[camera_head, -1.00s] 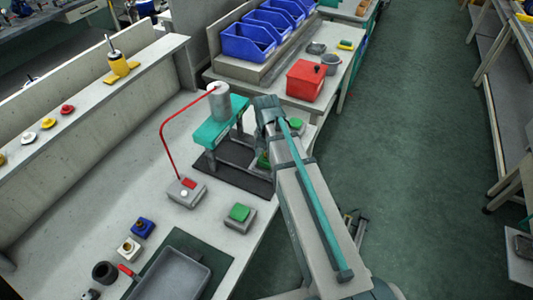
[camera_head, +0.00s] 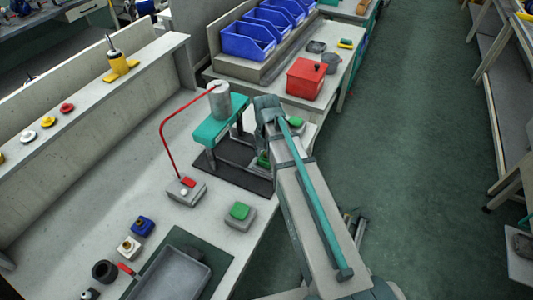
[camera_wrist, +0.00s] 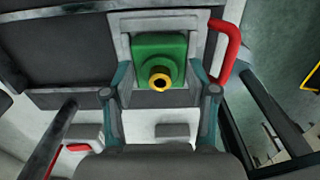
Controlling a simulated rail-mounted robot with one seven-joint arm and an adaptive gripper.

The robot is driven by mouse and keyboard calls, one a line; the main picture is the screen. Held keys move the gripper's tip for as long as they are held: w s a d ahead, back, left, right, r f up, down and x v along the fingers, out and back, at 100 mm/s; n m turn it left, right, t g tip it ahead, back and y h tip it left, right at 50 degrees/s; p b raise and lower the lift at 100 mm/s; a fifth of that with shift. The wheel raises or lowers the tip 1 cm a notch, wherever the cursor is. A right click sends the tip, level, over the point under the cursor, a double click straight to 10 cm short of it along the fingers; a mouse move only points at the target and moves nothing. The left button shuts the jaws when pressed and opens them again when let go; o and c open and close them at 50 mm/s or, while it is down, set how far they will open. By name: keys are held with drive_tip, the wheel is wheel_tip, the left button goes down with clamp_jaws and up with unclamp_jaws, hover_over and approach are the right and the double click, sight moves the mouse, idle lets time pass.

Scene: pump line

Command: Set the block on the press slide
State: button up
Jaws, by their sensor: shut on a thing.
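The block is green with a brass-coloured round port, seen in the wrist view (camera_wrist: 160,62). My gripper (camera_wrist: 160,80) is shut on it, with one finger at each side. The block is at the light grey press slide (camera_wrist: 122,22), whose raised frame shows around it. I cannot tell whether the block rests on the slide or hangs just above it. In the head view the press (camera_head: 220,130) has a teal top and a silver cylinder. My arm hides the gripper there; a bit of green (camera_head: 263,160) shows beside the press.
A red handle (camera_wrist: 230,50) stands close to the right finger. A grey box with a green button (camera_head: 239,212) and a box with a red-and-white top (camera_head: 186,192) stand before the press. A red bin (camera_head: 306,80) is behind it. A grey tray (camera_head: 172,275) lies nearer.

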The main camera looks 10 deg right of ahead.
drive_tip(key=shift+f, duration=0.15)
drive_tip(key=o, duration=1.5)
drive_tip(key=shift+c, duration=0.2)
drive_tip(key=shift+o, duration=1.2)
drive_tip(key=shift+r+p, duration=2.5)
drive_tip(key=shift+r, duration=1.05)
